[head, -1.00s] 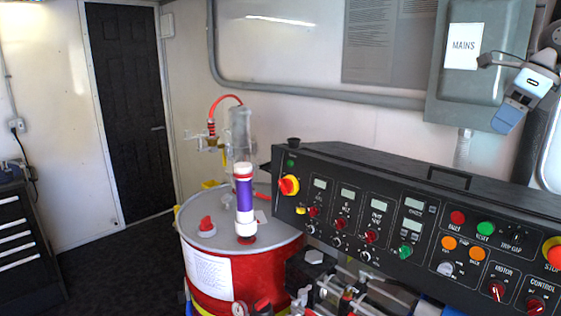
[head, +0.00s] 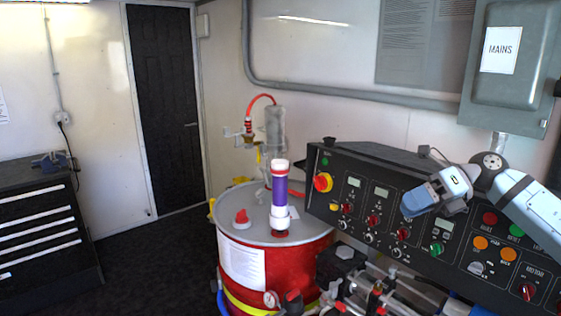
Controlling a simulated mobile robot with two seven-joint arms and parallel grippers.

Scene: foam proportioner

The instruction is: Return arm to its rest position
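My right arm reaches in from the right edge. Its gripper (head: 420,200) hangs in front of the black control panel (head: 385,223), pointing left. The blue-grey fingers show from the side, and I cannot tell whether they are open or shut. Nothing is visibly held in them. The gripper covers part of the panel's displays; I cannot tell if it touches the panel. My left gripper is not in view.
A red drum (head: 290,257) with a purple and white cylinder (head: 280,200) on its lid stands left of the panel. A grey MAINS box (head: 510,90) is on the wall. A black drawer cabinet (head: 45,235) stands at left. The floor between is clear.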

